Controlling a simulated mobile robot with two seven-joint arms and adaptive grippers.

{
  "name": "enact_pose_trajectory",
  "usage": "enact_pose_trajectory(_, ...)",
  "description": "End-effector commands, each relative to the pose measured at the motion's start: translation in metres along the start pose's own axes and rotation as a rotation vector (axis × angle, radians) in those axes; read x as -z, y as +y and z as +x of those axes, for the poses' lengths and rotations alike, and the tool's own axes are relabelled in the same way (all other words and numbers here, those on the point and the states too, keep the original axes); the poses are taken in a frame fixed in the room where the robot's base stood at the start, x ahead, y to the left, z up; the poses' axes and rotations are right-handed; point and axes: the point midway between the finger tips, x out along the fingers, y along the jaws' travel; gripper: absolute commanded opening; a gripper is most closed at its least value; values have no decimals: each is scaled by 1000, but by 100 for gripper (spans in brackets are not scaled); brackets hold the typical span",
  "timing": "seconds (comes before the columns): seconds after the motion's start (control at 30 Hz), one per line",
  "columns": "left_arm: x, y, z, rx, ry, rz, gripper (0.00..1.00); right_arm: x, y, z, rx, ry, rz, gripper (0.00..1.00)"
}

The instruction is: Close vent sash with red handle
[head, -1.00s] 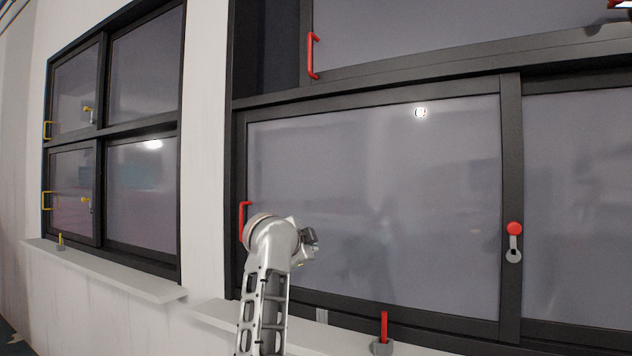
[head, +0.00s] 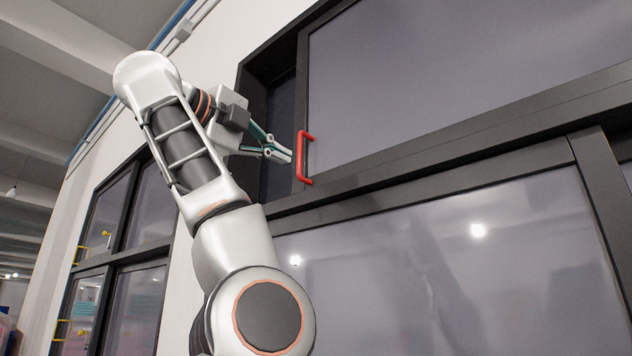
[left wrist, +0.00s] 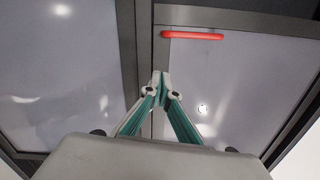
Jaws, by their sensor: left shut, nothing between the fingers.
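The upper sash (head: 400,75) has a dark frame, a grey pane and a red handle (head: 305,158) on its left edge. A dark gap (head: 279,120) lies between this sash and the left side of the window frame. My left gripper (head: 289,156) is shut and empty, with its fingertips just left of the handle in the head view. Whether they touch the handle or the sash edge is unclear. In the left wrist view, a red handle (left wrist: 193,36) shows above and right of the shut fingertips (left wrist: 161,78), visibly apart from them. My right gripper is out of view.
Below the upper sash is a wide dark rail (head: 440,180) and a lower glass pane (head: 430,260). A second window (head: 125,260) with yellow handles stands farther left. My left arm covers part of the wall between the windows.

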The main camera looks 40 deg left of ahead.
Motion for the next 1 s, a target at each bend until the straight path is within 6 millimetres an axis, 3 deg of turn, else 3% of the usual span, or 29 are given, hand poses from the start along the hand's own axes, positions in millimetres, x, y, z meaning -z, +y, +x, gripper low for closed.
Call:
enact_pose_trajectory(0.1, 0, -6, -6, 7, 3, 16, 0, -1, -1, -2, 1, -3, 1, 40)
enact_pose_trajectory(0.23, -1, -7, 7, 5, 3, 17, 0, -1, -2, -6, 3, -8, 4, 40)
enact_pose_trajectory(0.67, -1, -8, 89, 5, 2, 15, 0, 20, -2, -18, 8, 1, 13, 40)
enact_pose_trajectory(1.0, -36, -8, 100, 8, 2, 14, 0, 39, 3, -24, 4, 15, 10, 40)
